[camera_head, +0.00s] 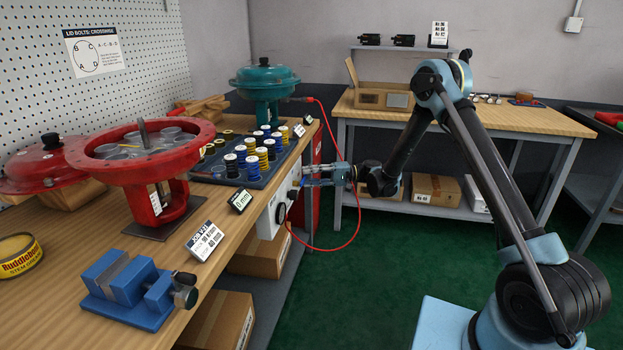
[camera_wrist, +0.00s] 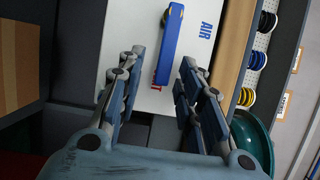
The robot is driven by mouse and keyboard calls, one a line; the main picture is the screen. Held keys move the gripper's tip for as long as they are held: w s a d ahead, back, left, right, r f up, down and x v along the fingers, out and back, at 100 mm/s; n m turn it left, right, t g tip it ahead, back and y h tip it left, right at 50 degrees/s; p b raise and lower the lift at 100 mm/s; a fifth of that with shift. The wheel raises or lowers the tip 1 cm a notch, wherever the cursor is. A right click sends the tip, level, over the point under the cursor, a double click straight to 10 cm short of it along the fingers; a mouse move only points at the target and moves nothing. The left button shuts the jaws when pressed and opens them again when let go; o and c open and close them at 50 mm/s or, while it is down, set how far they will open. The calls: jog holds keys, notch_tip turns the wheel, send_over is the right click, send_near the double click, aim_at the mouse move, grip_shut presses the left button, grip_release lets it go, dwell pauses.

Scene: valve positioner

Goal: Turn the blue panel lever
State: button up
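The blue lever (camera_wrist: 171,45) is on a white panel (camera_wrist: 127,35) in the wrist view. It runs lengthwise up the picture, slightly tilted, with its lower end between my fingers. My gripper (camera_wrist: 163,60) is open, one finger on each side of the lever's lower part, with visible gaps. How deep the fingers reach along the lever I cannot tell. The lever cannot be made out clearly there.
A red hose (camera_head: 357,222) hangs in a loop near my gripper. The workbench (camera_head: 228,222) holds a red valve body (camera_head: 150,160), a spool tray (camera_head: 262,182) and a blue vise (camera_head: 130,290). Green floor (camera_head: 350,290) is clear to the right of the bench.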

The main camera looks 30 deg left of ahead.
jog(key=v, duration=1.2)
dwell(0.5)
jog(key=w+d+r+m+t+h, duration=0.15)
jog(key=d+r+t, duration=0.35)
jog(key=d+r, duration=0.55)
jog(key=s+d+r+m+t+h, duration=0.1)
jog(key=s+d+r+t+h, duration=0.1)
jog(key=d, duration=0.6)
jog(key=s+d+r+m+t+h, duration=0.1)
jog(key=s+d+r+h, duration=0.15)
jog(key=d, duration=0.45)
jog(key=s+d+f+m+t+h, duration=0.1)
jog(key=s+d+f+h, duration=0.2)
jog(key=s+d, duration=0.5)
jog(key=s+d+f+m+t+h, duration=0.1)
jog(key=s+d+f+t+h, duration=0.1)
jog(key=s+d, duration=0.6)
jog(key=s+d+f+m+t+h, duration=0.1)
jog(key=s+d+f+h, duration=0.2)
jog(key=s+d, duration=0.5)
jog(key=d+f, duration=0.1)
jog(key=d, duration=0.8)
jog(key=shift+f+t+h, duration=0.3)
jog(key=shift+f+t, duration=0.05)
jog(key=shift+t, duration=0.05)
